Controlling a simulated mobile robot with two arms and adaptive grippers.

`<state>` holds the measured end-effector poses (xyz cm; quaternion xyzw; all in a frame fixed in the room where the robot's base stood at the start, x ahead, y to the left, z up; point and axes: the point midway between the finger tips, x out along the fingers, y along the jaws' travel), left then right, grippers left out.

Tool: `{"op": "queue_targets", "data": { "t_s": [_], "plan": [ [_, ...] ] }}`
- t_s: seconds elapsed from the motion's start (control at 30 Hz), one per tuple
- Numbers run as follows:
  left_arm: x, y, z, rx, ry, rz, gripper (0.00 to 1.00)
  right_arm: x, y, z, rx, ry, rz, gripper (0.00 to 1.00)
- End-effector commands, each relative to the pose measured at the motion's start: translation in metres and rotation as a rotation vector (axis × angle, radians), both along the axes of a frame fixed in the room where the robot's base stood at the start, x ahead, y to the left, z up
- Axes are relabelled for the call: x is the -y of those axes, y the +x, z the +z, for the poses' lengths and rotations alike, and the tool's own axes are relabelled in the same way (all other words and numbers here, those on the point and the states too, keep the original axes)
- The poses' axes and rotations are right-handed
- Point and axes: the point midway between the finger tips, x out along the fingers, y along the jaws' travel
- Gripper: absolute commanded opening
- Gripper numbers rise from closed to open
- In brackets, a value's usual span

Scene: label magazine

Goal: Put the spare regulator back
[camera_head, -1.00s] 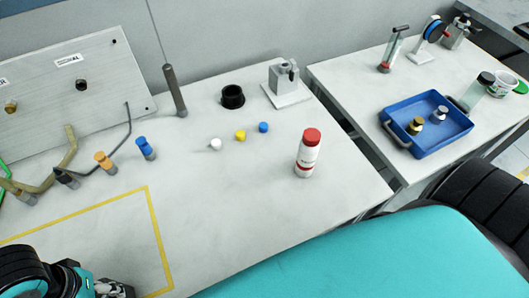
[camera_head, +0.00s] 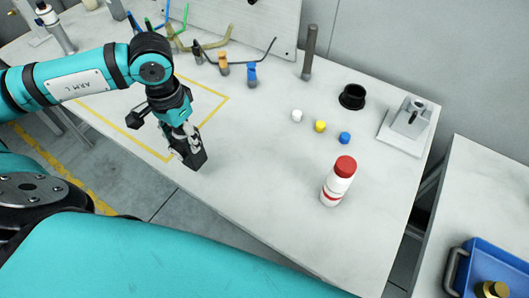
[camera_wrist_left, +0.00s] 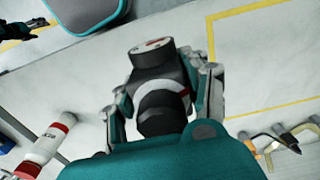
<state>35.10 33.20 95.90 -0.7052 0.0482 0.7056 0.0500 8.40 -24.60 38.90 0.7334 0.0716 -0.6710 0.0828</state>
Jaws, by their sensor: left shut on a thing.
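My left gripper (camera_head: 187,145) is above the front edge of the workbench, by the near corner of the yellow outline. It is shut on a dark, stubby thing (camera_head: 195,160) that looks like the regulator. In the left wrist view the regulator (camera_wrist_left: 160,108) sits between the fingers, with a black knob, a pale body with a red mark, and a round grey end. The fingers hide part of it.
A white bottle with red cap (camera_head: 338,182) stands right of the gripper. White, yellow and blue caps (camera_head: 320,126), a black cup (camera_head: 352,96) and a metal stand (camera_head: 408,125) lie behind. A blue tray (camera_head: 485,262) is at lower right. The yellow-outlined area (camera_head: 219,97) looks clear.

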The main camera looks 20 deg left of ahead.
Motion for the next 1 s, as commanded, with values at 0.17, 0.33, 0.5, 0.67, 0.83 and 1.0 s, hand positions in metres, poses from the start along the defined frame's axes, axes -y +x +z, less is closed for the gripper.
{"op": "queue_targets", "data": {
  "t_s": [0.17, 0.33, 0.5, 0.67, 0.83, 1.0],
  "plan": [
    [0.029, 0.025, 0.002, 0.003, -0.008, -0.006, 0.0, -0.014, 0.0, 0.018, 0.001, 0.017, -0.002, 0.9],
    [0.059, 0.052, -0.001, 0.003, -0.006, -0.005, 0.0, -0.022, 0.001, 0.033, 0.003, 0.027, -0.003, 0.9],
    [0.089, 0.08, -0.005, 0.001, -0.005, -0.004, 0.0, -0.016, 0.002, 0.048, 0.004, 0.019, -0.001, 0.9],
    [0.107, 0.098, -0.01, 0.003, -0.003, -0.002, 0.0, -0.009, 0.002, 0.056, 0.004, 0.011, -0.003, 0.9],
    [0.112, 0.103, -0.014, 0.001, 0.0, 0.0, 0.0, -0.005, 0.002, 0.058, 0.005, 0.008, -0.004, 0.9],
    [0.112, 0.101, -0.033, -0.005, 0.0, 0.0, 0.0, -0.006, 0.002, 0.07, 0.004, 0.007, -0.004, 0.9]
  ]
}}
